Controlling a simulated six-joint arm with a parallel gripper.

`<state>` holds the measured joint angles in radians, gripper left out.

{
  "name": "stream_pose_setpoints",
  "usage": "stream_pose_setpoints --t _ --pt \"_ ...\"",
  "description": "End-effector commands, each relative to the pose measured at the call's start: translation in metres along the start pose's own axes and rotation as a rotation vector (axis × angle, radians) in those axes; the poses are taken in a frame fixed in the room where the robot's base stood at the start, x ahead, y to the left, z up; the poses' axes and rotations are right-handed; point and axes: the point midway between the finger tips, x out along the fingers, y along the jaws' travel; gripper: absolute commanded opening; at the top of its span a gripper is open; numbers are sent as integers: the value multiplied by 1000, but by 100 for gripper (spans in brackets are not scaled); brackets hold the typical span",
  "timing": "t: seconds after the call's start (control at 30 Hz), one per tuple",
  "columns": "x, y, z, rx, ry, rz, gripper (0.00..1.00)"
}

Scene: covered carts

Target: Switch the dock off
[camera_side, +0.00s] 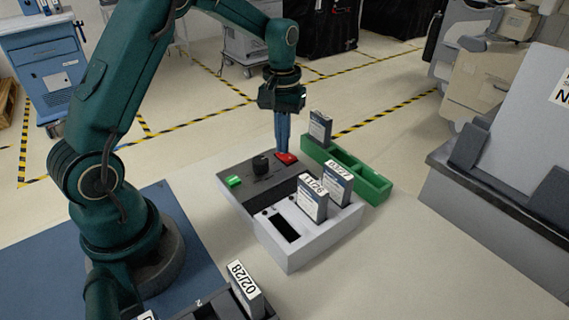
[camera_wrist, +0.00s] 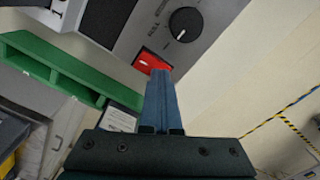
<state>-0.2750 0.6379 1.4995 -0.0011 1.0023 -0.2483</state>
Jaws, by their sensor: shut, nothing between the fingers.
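The dock (camera_side: 315,232) is a light grey box with a dark control panel along its back. On the panel are a green button (camera_side: 234,181), a black knob (camera_side: 261,164) and a red switch (camera_side: 286,158). The knob (camera_wrist: 185,24) and the red switch (camera_wrist: 151,62) also show in the wrist view. Two labelled packs (camera_side: 338,184) and (camera_side: 312,199) stand upright in the dock, and one slot at its left is empty. My gripper (camera_side: 282,150) is shut and empty, pointing down with its tips at the red switch. I cannot tell whether they touch it.
A green rack (camera_side: 375,184) stands right behind the dock with one upright pack (camera_side: 320,127) in it. A dark tray (camera_side: 225,307) with a pack marked 02/28 (camera_side: 244,286) is at the front. A grey cart (camera_side: 480,205) stands at right. The table right of the dock is clear.

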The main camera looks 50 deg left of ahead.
Motion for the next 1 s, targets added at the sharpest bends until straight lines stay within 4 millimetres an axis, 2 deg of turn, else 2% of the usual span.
stream_pose_setpoints --t 0.17,1.0 --pt "-5 0 0 1 -1 -1 0" --pt "-67 0 0 1 0 -1 0"
